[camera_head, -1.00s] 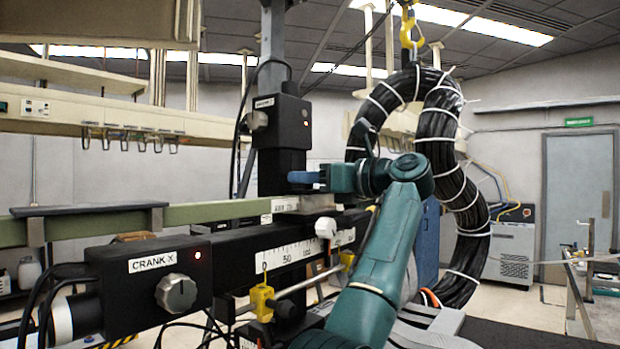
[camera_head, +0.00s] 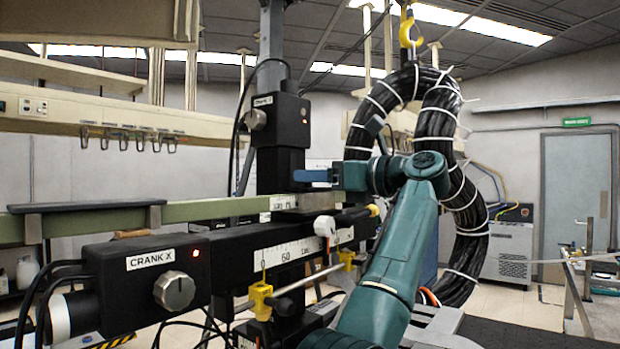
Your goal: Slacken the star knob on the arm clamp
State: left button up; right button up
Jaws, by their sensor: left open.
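My left arm rises from the bottom middle and bends to the left. Its gripper (camera_head: 312,175) has blue fingertips, is open, and is seen from the side in front of the dark column. It hangs just above the green beam (camera_head: 225,208) and a light metal block (camera_head: 305,202). I cannot clearly make out a star-shaped knob or tell which part is the arm clamp. A small white knob-like part (camera_head: 325,226) sits below the gripper, at the end of a black piece with a yellow tip (camera_head: 374,210). My right gripper is out of view.
A black box marked CRANK X (camera_head: 215,262) with a grey knob (camera_head: 174,290) stands at lower left. A black box with a knob is on the column (camera_head: 279,160). A thick black cable loop (camera_head: 440,130) hangs behind my arm. Yellow clamps (camera_head: 261,300) hold a rod.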

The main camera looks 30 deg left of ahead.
pick_arm(q)
jog(key=d, duration=1)
jog(key=shift+s+d, duration=0.15)
jog(key=shift+d, duration=0.25)
jog(key=shift+f, duration=0.1)
